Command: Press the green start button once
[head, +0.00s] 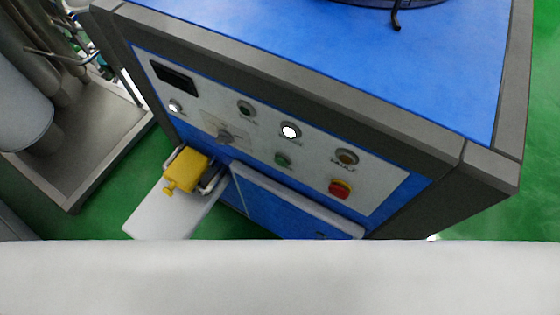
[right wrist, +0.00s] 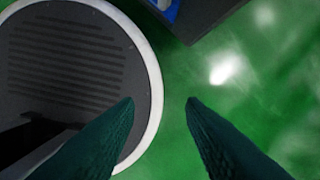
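A green button (head: 283,160) sits low in the middle of the pale control panel (head: 215,105) on the side of the blue machine. A second, darker greenish button (head: 246,108) in a metal ring is up and left of it. I cannot read the labels, so I cannot tell which is the start button. My right gripper (right wrist: 160,102) is open and empty, with its two dark fingers apart above the green floor in the right wrist view. It does not show in the head view, and no button shows in the right wrist view. My left gripper is not in view.
The panel also has a lit white button (head: 290,131), a red knob (head: 340,189), a rotary switch (head: 225,136) and a dark display (head: 174,77). A yellow part (head: 186,170) on a grey pedal-like plate (head: 160,215) juts out below. Metal equipment (head: 75,150) stands left.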

